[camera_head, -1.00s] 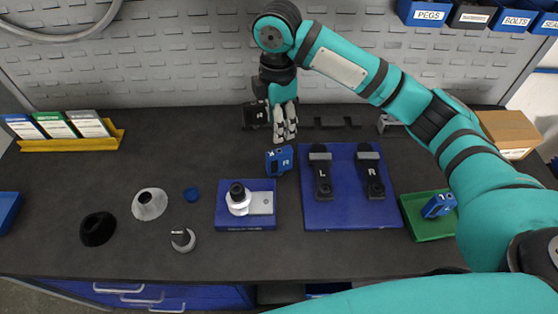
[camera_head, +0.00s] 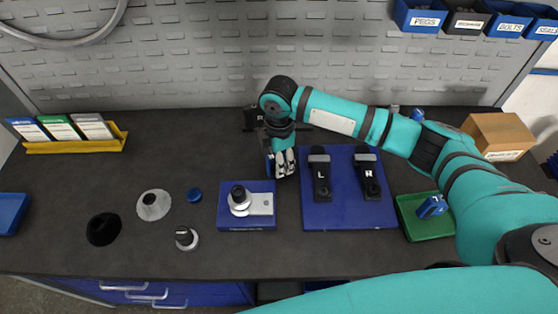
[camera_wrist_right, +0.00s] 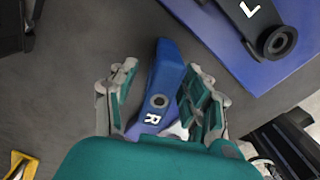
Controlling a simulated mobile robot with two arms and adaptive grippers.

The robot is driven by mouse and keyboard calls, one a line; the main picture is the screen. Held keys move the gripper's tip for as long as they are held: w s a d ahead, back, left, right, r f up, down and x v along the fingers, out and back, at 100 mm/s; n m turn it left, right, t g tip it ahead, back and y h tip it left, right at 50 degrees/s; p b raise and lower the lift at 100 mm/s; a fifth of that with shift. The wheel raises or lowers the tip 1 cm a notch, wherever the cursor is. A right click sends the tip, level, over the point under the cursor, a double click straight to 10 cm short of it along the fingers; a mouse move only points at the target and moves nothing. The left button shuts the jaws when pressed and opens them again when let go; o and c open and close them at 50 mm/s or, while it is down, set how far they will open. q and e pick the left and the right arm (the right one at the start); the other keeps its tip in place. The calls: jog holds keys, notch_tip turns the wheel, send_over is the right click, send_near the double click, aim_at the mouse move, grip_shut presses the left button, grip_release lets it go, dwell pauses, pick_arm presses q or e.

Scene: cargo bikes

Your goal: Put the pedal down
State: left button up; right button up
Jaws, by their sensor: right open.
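A blue pedal marked R (camera_wrist_right: 158,95) sits between the two spread fingers of my right gripper (camera_wrist_right: 152,100) in the right wrist view. The fingers stand apart, with a gap visible on the pedal's left. In the head view, my right gripper (camera_head: 284,163) is low over the bench, between the small blue fixture and the blue mat. The pedal (camera_head: 269,165) shows there only as a sliver beside the fingers; the hand hides the rest. It appears to be on the bench. My left gripper is out of view.
The blue mat (camera_head: 345,212) holds black crank arms L (camera_head: 320,175) and R (camera_head: 368,178). A blue fixture (camera_head: 247,222) is left of it. A green tray (camera_head: 432,228) holds another blue piece (camera_head: 432,206). A black R-marked part (camera_head: 252,118) is behind.

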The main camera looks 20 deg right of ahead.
jog(key=shift+c, duration=0.3)
grip_shut()
jog(key=shift+r, duration=0.1)
jog(key=shift+a+r+b, duration=0.1)
jog(key=shift+r+b, duration=0.2)
jog(key=shift+r, duration=0.2)
notch_tip(320, 180, up, 2)
jog(key=shift+w+r+b, duration=0.1)
jog(key=shift+r+b, duration=0.15)
jog(key=shift+b, duration=0.2)
jog(key=s+a+r+b, duration=0.1)
jog(key=s+a, duration=0.1)
jog(key=s, duration=0.6)
jog(key=s+a+b, duration=0.1)
jog(key=s+a, duration=0.1)
jog(key=s, duration=0.6)
jog(key=w+d+r+m, duration=0.2)
jog(key=d+m, duration=0.6)
jog(key=m, duration=1.1)
notch_tip(320, 180, up, 2)
jog(key=shift+d+r, duration=0.1)
jog(key=shift+d, duration=0.15)
